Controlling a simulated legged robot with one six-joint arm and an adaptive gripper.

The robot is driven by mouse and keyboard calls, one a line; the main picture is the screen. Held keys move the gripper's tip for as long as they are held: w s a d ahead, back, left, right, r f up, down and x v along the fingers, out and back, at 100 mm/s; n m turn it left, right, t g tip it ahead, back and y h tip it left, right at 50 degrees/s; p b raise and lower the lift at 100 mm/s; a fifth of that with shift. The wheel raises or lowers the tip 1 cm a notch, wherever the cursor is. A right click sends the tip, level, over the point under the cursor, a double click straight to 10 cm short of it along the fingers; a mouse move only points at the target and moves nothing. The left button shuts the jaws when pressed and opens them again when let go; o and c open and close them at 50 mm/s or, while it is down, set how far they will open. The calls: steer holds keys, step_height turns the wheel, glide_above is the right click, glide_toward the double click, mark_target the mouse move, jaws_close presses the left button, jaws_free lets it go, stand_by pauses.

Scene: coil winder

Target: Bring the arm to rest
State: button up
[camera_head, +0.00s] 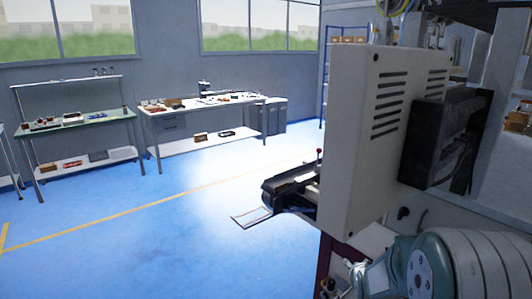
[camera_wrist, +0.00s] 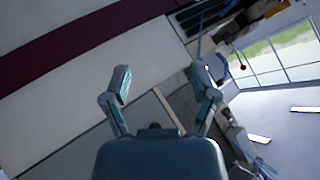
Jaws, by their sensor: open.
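My gripper (camera_wrist: 163,80) shows in the wrist view with its two fingers spread apart and nothing between them. Past the fingers is a pale panel with a dark red band (camera_wrist: 75,35). In the head view, part of my arm (camera_head: 430,270) shows at the lower right, close to the machine. The gripper's fingers cannot be made out in the head view. The coil winder, a large light grey cabinet (camera_head: 350,150) with vent slots, stands at the right and hides what is behind it.
A dark arm-like part with a flat plate (camera_head: 252,216) juts from the machine to the left. A white workbench (camera_head: 205,103) and a green-topped bench (camera_head: 75,125) stand along the back wall. The blue floor (camera_head: 130,230) at the left is clear, crossed by a yellow line.

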steer(key=s+a+r+n+g+y, duration=0.1)
steer(key=s+a+r+n+g, duration=0.2)
steer(key=s+r, duration=0.6)
steer(key=s+a+r+n, duration=0.35)
steer(key=s+r, duration=0.25)
steer(key=s, duration=0.6)
steer(key=s+a+n+g, duration=0.2)
steer(key=s+a, duration=0.1)
steer(key=s, duration=0.8)
steer(key=shift+s+r+n+y, duration=0.25)
steer(key=shift+r+n+y, duration=0.05)
steer(key=shift+r+n, duration=0.05)
steer(key=shift+c, duration=1.2)
steer(key=shift+d, duration=0.1)
